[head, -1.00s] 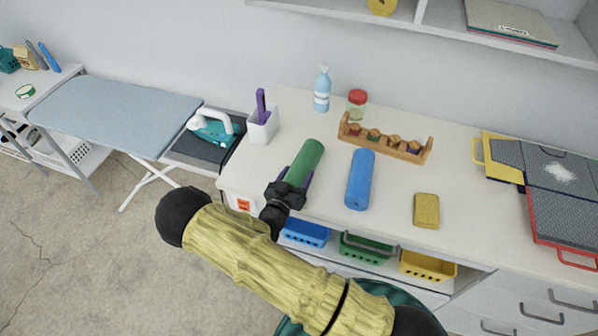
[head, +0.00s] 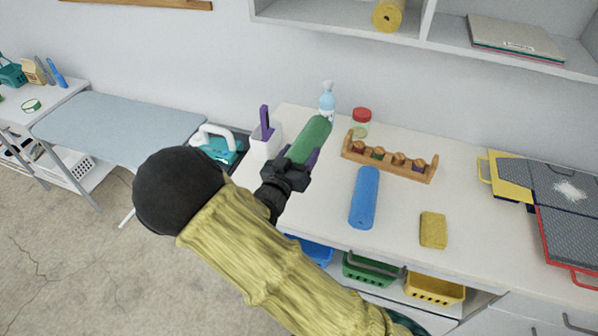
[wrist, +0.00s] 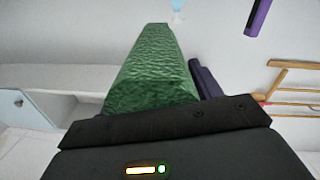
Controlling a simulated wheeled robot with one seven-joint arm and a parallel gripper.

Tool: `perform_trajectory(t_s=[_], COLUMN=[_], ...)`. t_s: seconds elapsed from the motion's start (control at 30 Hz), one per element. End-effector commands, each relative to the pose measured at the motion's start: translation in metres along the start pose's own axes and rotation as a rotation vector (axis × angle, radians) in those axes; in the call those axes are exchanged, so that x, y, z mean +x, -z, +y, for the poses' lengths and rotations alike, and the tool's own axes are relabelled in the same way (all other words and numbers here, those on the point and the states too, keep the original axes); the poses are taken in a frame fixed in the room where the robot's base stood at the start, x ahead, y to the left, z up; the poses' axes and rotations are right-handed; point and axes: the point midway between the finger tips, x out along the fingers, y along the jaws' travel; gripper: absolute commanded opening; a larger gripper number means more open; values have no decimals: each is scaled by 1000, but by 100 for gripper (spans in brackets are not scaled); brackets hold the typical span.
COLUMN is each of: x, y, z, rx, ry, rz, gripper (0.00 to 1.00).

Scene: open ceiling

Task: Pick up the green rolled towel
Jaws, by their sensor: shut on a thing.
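The green rolled towel (head: 311,141) is held in my gripper (head: 297,165), in the head view. Its near end is between the purple-sided fingers and its far end points away toward the back of the counter. The towel appears raised above the counter. In the wrist view the towel (wrist: 152,75) fills the middle, with a purple finger (wrist: 206,80) along its right side. My gripper is shut on it. The lower part of the towel's near end is hidden by the gripper body.
A blue roll (head: 364,198) and a yellow sponge (head: 433,230) lie on the counter (head: 400,205) to the right. A wooden rack (head: 389,162), a bottle (head: 327,102) and a red-lidded jar (head: 361,122) stand behind. A white holder (head: 262,143) is close at left.

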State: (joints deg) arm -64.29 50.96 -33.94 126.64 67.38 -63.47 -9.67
Motion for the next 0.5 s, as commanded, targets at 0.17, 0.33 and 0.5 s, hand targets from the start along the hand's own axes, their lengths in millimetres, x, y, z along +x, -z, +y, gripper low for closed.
perform_trajectory(t_s=[0.17,0.33,0.5], x=[0,0,0], y=[37,73,102], z=[9,17,23], rx=[7,7,5], ry=[1,1,0], rz=[0,1,1], gripper=[36,36,36])
